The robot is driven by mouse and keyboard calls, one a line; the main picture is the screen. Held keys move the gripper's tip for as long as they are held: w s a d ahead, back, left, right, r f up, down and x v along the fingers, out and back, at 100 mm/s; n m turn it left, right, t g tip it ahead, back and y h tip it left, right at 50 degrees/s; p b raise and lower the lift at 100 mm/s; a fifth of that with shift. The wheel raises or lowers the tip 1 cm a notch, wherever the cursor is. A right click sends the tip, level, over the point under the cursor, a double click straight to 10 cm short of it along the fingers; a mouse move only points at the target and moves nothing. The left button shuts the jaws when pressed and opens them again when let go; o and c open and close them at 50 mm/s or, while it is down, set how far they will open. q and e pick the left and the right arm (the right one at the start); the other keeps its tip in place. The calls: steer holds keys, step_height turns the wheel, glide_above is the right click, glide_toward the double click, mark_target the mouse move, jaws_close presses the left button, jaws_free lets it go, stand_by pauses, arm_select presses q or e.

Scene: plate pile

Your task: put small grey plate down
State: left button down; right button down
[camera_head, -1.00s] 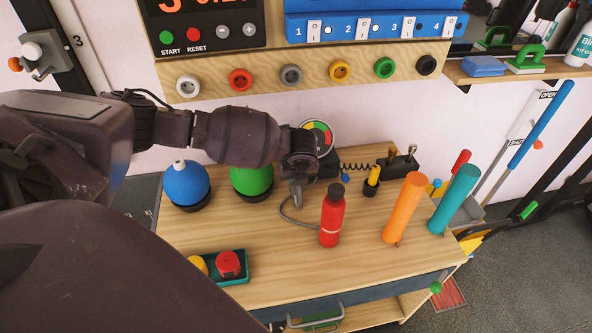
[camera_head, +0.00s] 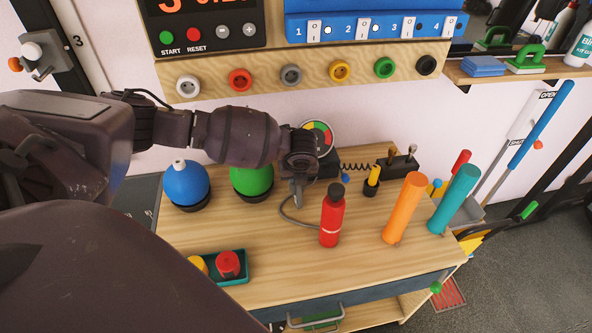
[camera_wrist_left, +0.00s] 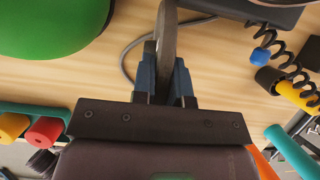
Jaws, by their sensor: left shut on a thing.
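The small grey plate (camera_wrist_left: 167,40) shows edge-on in the left wrist view, as a narrow upright grey strip between the blue fingertips of my left gripper (camera_wrist_left: 166,75). That gripper is shut on it. In the head view my left gripper (camera_head: 298,178) hangs over the back middle of the wooden table (camera_head: 290,262), between the green ball and the red bottle. The plate is mostly hidden there, and I cannot tell whether it touches the table. My right gripper is not in view.
A green ball (camera_head: 252,181) and a blue ball (camera_head: 186,184) stand left of the gripper. A red bottle (camera_head: 331,218), an orange cylinder (camera_head: 405,207) and a teal cylinder (camera_head: 454,199) stand to the right. A teal tray (camera_head: 236,282) sits front left. The table's front middle is clear.

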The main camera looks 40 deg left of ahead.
arm_select(q)
steer(key=shift+w+r, duration=0.1)
steer(key=shift+r, duration=0.1)
